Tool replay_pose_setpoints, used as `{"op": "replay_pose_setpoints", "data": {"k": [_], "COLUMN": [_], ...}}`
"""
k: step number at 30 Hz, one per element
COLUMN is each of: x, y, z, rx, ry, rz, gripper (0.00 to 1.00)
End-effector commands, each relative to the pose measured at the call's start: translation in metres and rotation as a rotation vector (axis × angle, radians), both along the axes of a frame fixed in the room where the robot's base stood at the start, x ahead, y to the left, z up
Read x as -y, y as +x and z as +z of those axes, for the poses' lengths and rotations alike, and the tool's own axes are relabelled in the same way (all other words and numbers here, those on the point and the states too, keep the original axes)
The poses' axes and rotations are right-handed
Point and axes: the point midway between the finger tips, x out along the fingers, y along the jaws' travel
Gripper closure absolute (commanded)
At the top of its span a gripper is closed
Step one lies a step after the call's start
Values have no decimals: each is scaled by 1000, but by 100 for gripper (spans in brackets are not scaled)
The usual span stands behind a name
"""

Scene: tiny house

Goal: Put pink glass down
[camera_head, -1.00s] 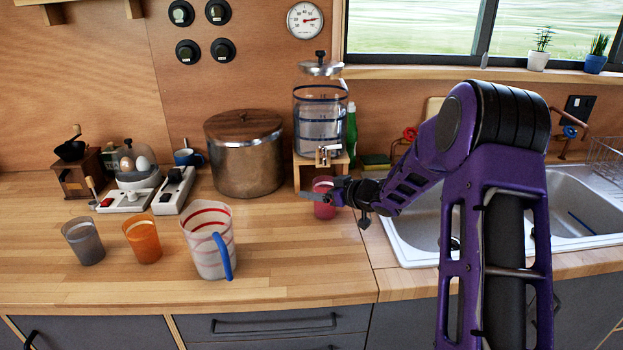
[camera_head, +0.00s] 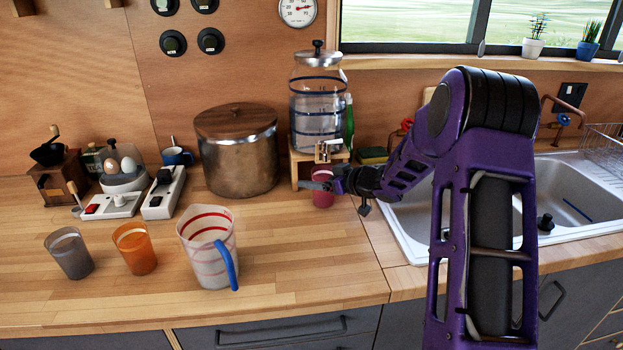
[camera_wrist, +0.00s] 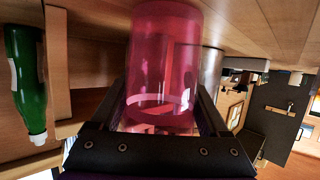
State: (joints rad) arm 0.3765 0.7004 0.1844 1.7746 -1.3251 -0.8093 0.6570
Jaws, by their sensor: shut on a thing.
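The pink glass (camera_head: 322,199) is below the tap of the water dispenser in the head view. In the wrist view the pink glass (camera_wrist: 165,65) is large and see-through, between the two fingers of my gripper (camera_wrist: 165,115). My gripper (camera_head: 325,187) is shut on the glass, reaching in from the right. The wrist view appears upside down. I cannot tell whether the glass touches the counter.
The water dispenser (camera_head: 318,105) stands on a wooden stand behind the glass. A metal pot (camera_head: 238,165), a measuring jug (camera_head: 208,255), an orange glass (camera_head: 135,250) and a grey glass (camera_head: 70,255) stand to the left. The sink (camera_head: 570,205) is at right. The front counter (camera_head: 320,260) is clear.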

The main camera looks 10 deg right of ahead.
Motion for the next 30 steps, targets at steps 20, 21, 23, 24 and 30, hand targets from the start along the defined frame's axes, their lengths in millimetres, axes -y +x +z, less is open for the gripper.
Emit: {"op": "replay_pose_setpoints", "data": {"k": [20, 21, 23, 24, 30], "x": [0, 0, 1, 5, 29], "y": [0, 0, -1, -5, -33], "z": [-2, -1, 2, 3, 18], "rx": [1, 1, 0, 0, 1], "ry": [-1, 0, 0, 0, -2], "rz": [0, 0, -1, -2, -3], "gripper": [0, 0, 0, 0, 0]}}
